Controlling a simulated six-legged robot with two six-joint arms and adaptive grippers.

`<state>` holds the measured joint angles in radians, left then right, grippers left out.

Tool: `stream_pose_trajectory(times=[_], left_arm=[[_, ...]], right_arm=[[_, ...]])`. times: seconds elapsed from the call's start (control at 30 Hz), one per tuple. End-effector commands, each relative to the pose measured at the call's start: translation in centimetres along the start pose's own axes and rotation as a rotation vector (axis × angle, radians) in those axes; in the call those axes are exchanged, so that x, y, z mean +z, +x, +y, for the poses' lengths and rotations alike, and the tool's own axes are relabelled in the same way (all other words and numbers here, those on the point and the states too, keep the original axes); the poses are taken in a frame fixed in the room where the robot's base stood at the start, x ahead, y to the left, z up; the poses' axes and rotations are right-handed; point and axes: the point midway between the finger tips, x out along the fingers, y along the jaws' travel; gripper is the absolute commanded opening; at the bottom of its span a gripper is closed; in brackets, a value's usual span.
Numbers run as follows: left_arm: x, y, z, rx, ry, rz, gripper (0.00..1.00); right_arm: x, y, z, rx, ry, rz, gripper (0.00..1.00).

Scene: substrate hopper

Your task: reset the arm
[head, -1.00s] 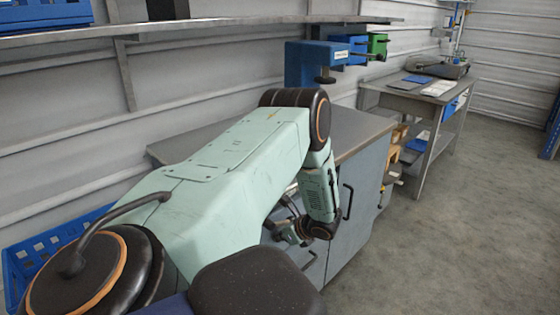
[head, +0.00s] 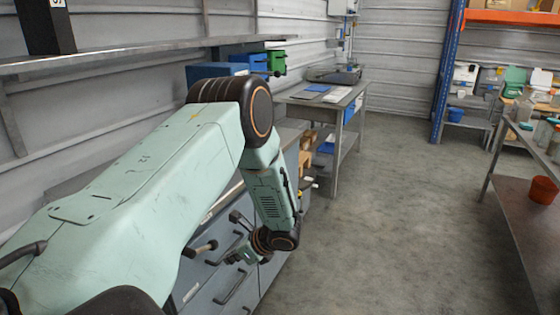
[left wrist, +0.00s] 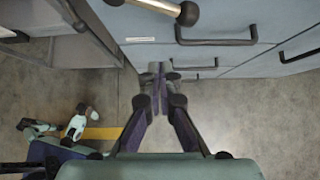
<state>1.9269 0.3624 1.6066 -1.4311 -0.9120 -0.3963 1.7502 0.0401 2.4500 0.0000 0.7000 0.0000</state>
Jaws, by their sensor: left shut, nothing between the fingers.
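My left arm reaches across the head view from the lower left and bends down at the elbow. My left gripper (head: 238,256) hangs low in front of the grey cabinet (head: 225,285), partly hidden beside the wrist. In the left wrist view the two dark fingers (left wrist: 160,74) are together, with nothing between them. They point toward the cabinet drawers, over the concrete floor. My right gripper is in neither view.
A metal bar with a dark knob (left wrist: 187,13) sticks out near the drawer handles (left wrist: 215,40), close to my gripper. A workbench (head: 325,98) stands beyond. A red pot (head: 543,190) sits on the right table. The middle floor is clear.

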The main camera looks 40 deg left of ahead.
Motion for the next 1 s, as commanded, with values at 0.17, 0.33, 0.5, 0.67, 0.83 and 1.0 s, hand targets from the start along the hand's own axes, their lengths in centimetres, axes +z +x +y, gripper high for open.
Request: stream_pose_trajectory(times=[0.17,0.33,0.5,0.67,0.83,1.0], left_arm=[[0.0,0.0,0.1,0.001,0.000,0.000,0.00],[-1.5,-0.1,-0.2,-0.013,-0.043,0.066,0.00],[-8.6,-1.1,2.9,0.069,-0.201,0.355,0.00],[-15.9,-4.2,7.6,0.212,-0.401,0.624,0.00],[-21.4,-7.7,12.4,0.375,-0.662,0.819,0.00],[-24.1,-9.6,17.0,0.501,-0.968,0.896,0.00]], right_arm=[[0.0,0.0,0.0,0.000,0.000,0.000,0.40],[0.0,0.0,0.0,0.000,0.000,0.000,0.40],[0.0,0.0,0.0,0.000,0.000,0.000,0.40],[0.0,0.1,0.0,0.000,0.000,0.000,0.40],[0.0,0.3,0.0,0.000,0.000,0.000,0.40],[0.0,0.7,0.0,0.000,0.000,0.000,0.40]])
